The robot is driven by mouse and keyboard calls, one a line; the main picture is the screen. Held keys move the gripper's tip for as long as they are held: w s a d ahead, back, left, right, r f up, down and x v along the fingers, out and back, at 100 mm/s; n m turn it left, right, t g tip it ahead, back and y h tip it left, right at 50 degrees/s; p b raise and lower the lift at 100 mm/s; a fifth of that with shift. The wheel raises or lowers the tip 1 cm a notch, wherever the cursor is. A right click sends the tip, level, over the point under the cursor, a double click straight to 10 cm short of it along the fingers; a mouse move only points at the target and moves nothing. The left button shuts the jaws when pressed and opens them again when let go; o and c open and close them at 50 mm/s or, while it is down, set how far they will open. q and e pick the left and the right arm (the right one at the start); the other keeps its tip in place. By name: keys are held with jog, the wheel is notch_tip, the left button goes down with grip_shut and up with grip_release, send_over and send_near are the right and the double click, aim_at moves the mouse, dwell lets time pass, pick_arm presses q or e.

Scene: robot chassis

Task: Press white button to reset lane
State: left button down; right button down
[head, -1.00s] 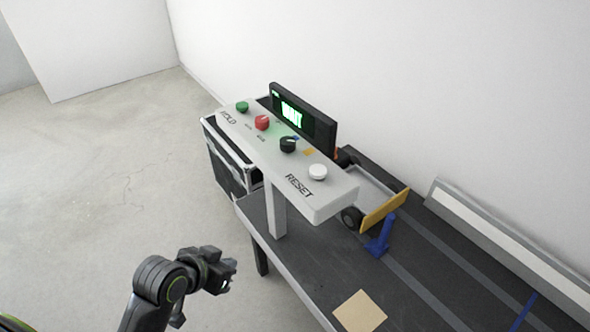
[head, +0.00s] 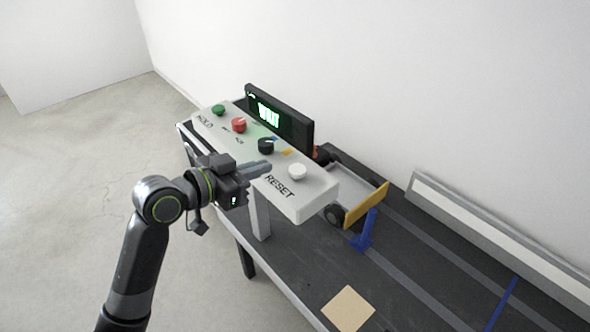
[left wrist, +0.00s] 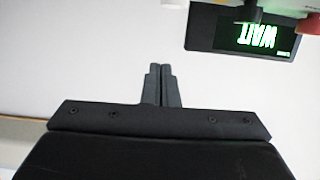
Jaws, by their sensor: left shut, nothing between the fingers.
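The white button (head: 297,172) sits at the right end of a white control panel (head: 318,198), beside the printed word RESET. A dark knob (head: 265,146), a red button (head: 239,125) and a green button (head: 219,110) lie further left on the panel. My left gripper (head: 268,168) is shut and empty, its fingers pointing right toward the white button, a little short of it. In the left wrist view the closed fingertips (left wrist: 160,68) show against a pale background. The white button cannot be made out clearly there. My right gripper is not in view.
A black display (head: 280,118) stands behind the panel; in the left wrist view the display (left wrist: 240,32) reads WAIT. A small cart with a yellow plate (head: 366,205) and a blue post (head: 364,235) stand on the dark table (head: 300,255). A tan square (head: 348,308) lies in front.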

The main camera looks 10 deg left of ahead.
pick_arm(q)
jog(key=p, duration=0.3)
send_over(295, 185)
jog(key=shift+s+a+f, duration=0.1)
jog(key=shift+s+f, duration=0.05)
jog(key=shift+f, duration=0.4)
jog(key=shift+s+a+f, duration=0.1)
jog(key=shift+f, duration=0.4)
jog(key=f, duration=0.2)
jog(key=f+p, duration=0.1)
jog(key=shift+w+d+f, duration=0.1)
jog(key=shift+w+d, duration=0.2)
jog(key=shift+a+f, duration=0.1)
jog(key=shift+f, duration=0.5)
jog(key=shift+f, duration=0.1)
